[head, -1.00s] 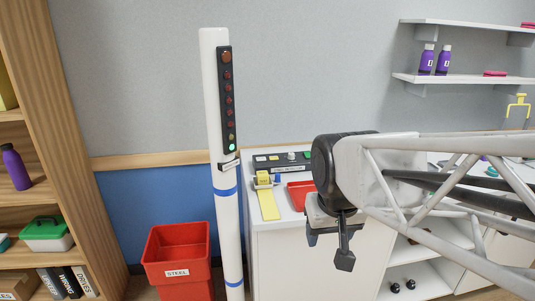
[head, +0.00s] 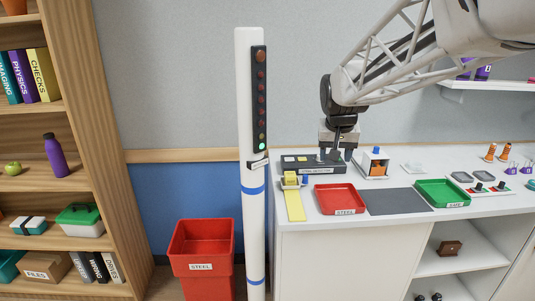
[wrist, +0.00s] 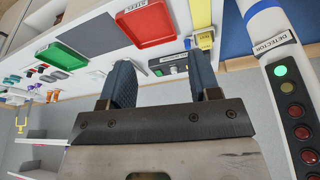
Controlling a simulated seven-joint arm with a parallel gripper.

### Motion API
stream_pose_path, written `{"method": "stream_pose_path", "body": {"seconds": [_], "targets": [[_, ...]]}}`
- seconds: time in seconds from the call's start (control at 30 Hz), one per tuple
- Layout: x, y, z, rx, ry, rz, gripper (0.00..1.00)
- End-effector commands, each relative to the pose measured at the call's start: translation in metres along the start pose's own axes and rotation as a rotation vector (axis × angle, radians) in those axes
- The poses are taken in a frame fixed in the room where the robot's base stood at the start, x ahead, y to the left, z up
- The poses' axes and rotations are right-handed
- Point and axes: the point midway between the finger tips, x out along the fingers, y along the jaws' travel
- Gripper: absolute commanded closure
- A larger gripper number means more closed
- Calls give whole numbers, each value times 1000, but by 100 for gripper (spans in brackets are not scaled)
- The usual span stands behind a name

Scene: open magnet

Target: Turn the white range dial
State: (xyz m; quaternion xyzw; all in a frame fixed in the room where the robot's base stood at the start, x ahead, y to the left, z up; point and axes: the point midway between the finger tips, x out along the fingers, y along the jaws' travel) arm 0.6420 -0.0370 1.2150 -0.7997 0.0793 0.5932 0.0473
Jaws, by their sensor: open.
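A dark meter panel (head: 300,168) lies along the back of the white bench, with pale windows on its left and a label on its front. My gripper (head: 338,156) points down at the panel's right part, and its fingers are open. The white range dial cannot be made out in the head view, where my gripper covers that part of the panel. In the wrist view, my gripper (wrist: 162,70) shows two dark fingers apart, and the panel (wrist: 172,66) partly shows between them. Whether the fingers touch the dial cannot be told.
A white detector post (head: 250,215) stands left of the bench. A yellow strip holder (head: 294,203), red tray (head: 338,198), dark mat (head: 395,201) and green tray (head: 449,193) lie in front. A white box with an orange front (head: 374,163) stands close right of my gripper.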

Motion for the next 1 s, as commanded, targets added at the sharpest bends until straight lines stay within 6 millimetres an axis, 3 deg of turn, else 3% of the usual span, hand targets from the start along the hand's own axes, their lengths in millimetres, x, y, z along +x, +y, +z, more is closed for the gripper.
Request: {"method": "stream_pose_path", "body": {"seconds": [0.1,0.57,1.0], "targets": [[13,-2,-32,14,5,5,43],[67,-7,-145,69,29,21,43],[138,-9,-242,119,53,35,43]]}}
